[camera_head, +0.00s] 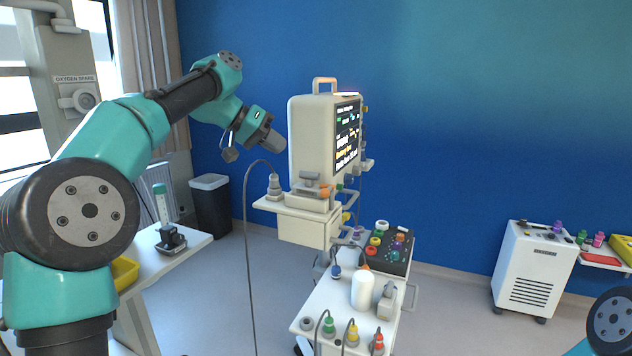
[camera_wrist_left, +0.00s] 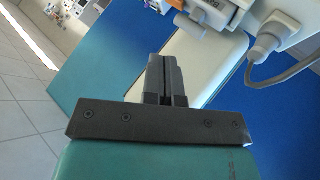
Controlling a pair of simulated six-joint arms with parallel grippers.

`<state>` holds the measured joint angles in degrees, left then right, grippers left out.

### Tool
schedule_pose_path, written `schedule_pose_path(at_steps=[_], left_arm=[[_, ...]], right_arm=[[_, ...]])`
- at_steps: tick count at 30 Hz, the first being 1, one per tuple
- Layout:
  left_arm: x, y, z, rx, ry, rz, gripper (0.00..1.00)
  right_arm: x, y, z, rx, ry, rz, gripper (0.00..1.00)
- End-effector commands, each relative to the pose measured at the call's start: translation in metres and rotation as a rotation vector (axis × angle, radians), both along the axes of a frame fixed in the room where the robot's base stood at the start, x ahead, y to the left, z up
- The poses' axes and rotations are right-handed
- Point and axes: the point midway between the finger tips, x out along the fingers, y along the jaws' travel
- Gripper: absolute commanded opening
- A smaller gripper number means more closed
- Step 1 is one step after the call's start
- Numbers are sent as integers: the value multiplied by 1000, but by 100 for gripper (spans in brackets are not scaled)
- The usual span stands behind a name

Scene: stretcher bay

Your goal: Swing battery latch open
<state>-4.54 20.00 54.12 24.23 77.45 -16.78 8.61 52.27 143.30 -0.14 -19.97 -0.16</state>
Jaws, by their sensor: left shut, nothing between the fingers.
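A cream monitor (camera_head: 305,135) with a top handle and a lit screen stands on a cream shelf unit (camera_head: 305,232) in the head view. Below its side sit a grey block with a bar (camera_head: 309,178) and a small orange piece (camera_head: 326,191); I cannot tell which is the battery latch. My left gripper (camera_head: 272,143) is shut and empty, beside the monitor's left side and above the grey block, apparently apart from both. Its closed fingers (camera_wrist_left: 166,78) show in the wrist view. My right gripper is out of view.
A grey plug (camera_head: 274,186) with a hanging cable stands left of the latch area; it shows in the wrist view (camera_wrist_left: 268,42). A lower cart top (camera_head: 325,300) holds a white bottle (camera_head: 362,289) and coloured connectors. A white wheeled unit (camera_head: 530,268) stands at right.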

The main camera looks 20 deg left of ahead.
Motion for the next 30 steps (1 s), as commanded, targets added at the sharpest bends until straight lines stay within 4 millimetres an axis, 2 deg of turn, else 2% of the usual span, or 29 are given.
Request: schedule_pose_path(at_steps=[11, 29, 30], left_arm=[[4, -7, -7, 1, 3, -1, 0], [43, -71, -64, 1, 5, -1, 0], [40, -72, -67, 0, 4, 0, 0]], right_arm=[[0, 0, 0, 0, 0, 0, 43], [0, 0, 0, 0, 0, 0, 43], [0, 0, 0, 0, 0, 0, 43]])
